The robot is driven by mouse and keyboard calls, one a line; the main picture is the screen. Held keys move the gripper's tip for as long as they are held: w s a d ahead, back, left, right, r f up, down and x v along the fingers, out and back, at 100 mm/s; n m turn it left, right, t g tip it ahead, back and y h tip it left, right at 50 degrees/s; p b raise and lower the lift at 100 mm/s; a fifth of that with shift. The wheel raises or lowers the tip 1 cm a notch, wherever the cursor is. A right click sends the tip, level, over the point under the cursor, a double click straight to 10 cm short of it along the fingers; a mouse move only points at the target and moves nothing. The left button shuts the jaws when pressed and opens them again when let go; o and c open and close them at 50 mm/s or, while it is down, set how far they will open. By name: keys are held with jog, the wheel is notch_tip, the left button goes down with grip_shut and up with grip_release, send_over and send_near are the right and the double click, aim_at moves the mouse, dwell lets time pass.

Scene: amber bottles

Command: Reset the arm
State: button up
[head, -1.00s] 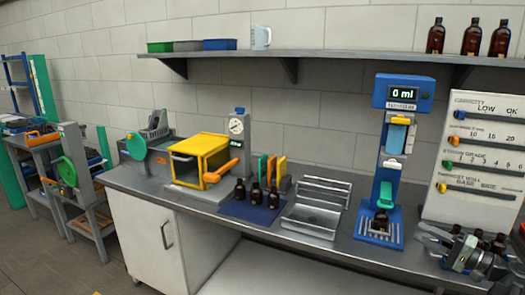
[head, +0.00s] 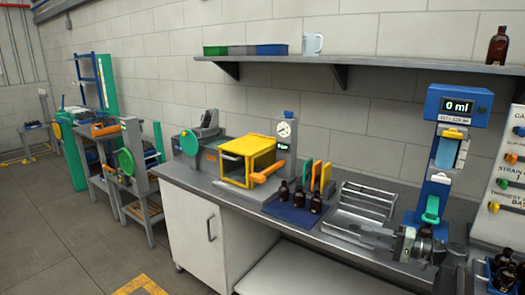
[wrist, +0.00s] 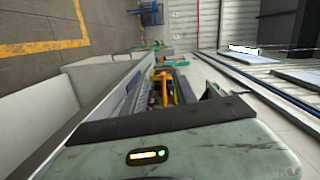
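My gripper (head: 368,234) shows at the lower right in the head view, pointing left over the counter, in front of the steel sink-like tray (head: 345,222). Its grey fingers blend with the tray, so I cannot tell the gap between them. No bottle shows in it. In the wrist view the pale green housing with a small lit indicator (wrist: 148,155) fills the bottom, and the fingertips are not clear. The wrist camera looks along the counter, its picture turned sideways.
The blue dispenser (head: 447,150) reads 0 ml, with a dark bottle (head: 426,232) behind my wrist. Amber bottles stand on a blue mat (head: 283,211); more (head: 503,262) are at the right edge. A yellow box (head: 247,160) stands left. The floor at left (head: 100,250) is clear.

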jog(key=w+a+f+n+g+p, duration=0.1)
jog(key=a+f+g, duration=0.1)
jog(key=a, duration=0.6)
jog(key=a+f+n+g, duration=0.1)
jog(key=a+g, duration=0.2)
jog(key=a, duration=0.5)
jog(key=s+a+f+n+g+h+p, duration=0.1)
jog(key=s+a+f+n+g+h, duration=0.2)
jog(key=a, duration=0.5)
jog(key=s+a+f+g+h+p, duration=0.1)
jog(key=s+a+f+g+h, duration=0.1)
jog(key=a+f, duration=0.5)
jog(key=s+f+n+h, duration=0.1)
jog(key=s+f+h, duration=0.3)
jog(key=d+f+h, duration=0.1)
jog(key=d+h, duration=0.4)
jog(key=d, duration=0.3)
jog(key=shift+s+d+f+p, duration=0.15)
jog(key=shift+s+f+p, duration=0.1)
jog(key=shift+p, duration=0.05)
jog(key=shift+o, duration=0.3)
